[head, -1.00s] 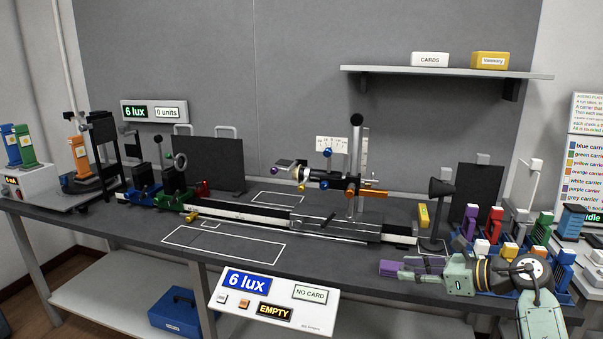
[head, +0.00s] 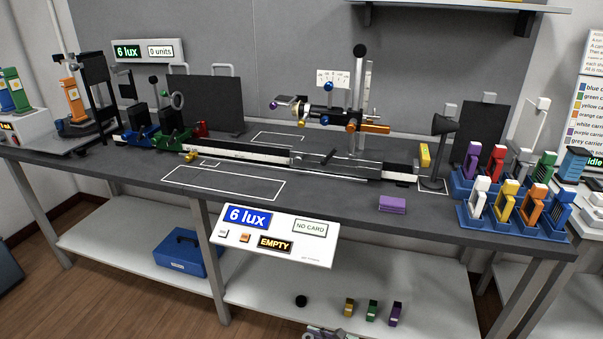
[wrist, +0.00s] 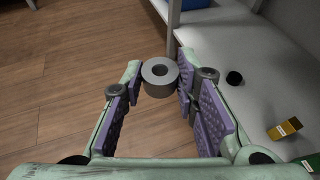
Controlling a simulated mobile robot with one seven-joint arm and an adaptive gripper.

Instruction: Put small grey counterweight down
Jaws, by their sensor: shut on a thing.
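The small grey counterweight (wrist: 160,76), a short cylinder with a hole in its top, sits between the tips of my gripper (wrist: 158,84) in the wrist view. My gripper has purple pads and is shut on it. In that view, floor lies below it, left of the lower shelf's edge. In the head view only a piece of my arm or gripper shows at the bottom edge, and I cannot make out the counterweight there.
The lower shelf (head: 260,280) holds a black disc (head: 301,301), small yellow, green and purple carriers (head: 372,311), and a blue box (head: 186,252). On the bench (head: 330,215), a purple block (head: 392,204) lies near the front edge. Coloured carriers stand in blue holders (head: 500,222) at right.

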